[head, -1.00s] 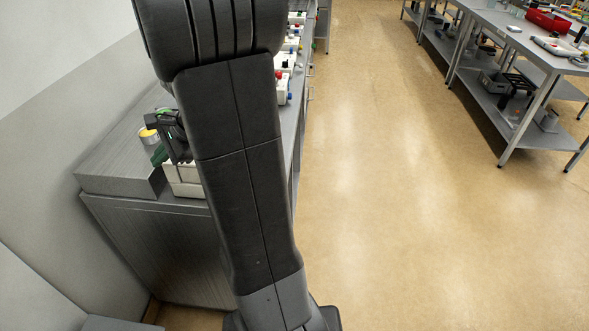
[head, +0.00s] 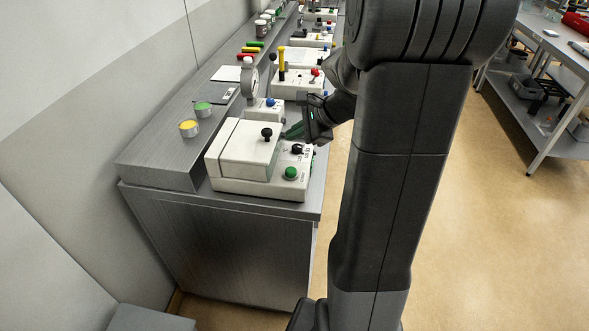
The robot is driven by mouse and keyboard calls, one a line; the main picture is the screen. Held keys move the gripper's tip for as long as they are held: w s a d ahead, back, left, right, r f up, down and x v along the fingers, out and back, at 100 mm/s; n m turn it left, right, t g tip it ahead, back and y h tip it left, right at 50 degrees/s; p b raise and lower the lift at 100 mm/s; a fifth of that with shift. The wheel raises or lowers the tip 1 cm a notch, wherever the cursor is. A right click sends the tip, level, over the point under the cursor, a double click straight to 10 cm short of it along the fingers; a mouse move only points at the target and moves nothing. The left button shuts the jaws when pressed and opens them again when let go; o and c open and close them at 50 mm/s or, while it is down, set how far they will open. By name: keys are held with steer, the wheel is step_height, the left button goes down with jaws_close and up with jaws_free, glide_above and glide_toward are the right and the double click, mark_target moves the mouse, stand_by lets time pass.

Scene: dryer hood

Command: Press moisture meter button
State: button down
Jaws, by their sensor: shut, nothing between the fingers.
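The nearest device, which looks like the moisture meter, is a white box (head: 228,186) with a raised, lid-like cover and a black knob (head: 267,134) on top. On its right-hand part are a green round button (head: 290,173) and a black knob (head: 297,149). My gripper (head: 292,132) is shut and empty. It appears just behind and above the device's far right corner, pointing left. I cannot tell whether it touches anything. The green button is in plain sight, nearer the camera than my gripper.
Yellow (head: 188,128) and green (head: 203,109) tins sit on the raised back ledge. My arm hides part of the floor; a second table (head: 555,60) stands right.

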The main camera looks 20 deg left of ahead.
steer(key=b, duration=0.7)
glide_toward(288, 169)
steer(key=a+f, duration=0.1)
steer(key=a, duration=0.2)
steer(key=a+f, duration=0.1)
steer(key=a, duration=0.1)
steer(key=shift+w+a+f, duration=0.1)
steer(key=shift+w+f, duration=0.25)
stand_by(1.2)
steer(key=shift+f+b, duration=0.4)
steer(key=shift+f+b, duration=0.6)
steer(key=shift+f, duration=0.2)
stand_by(0.8)
steer(key=shift+r, duration=0.1)
steer(key=shift+r+p, duration=1.1)
steer(key=shift+r, duration=0.05)
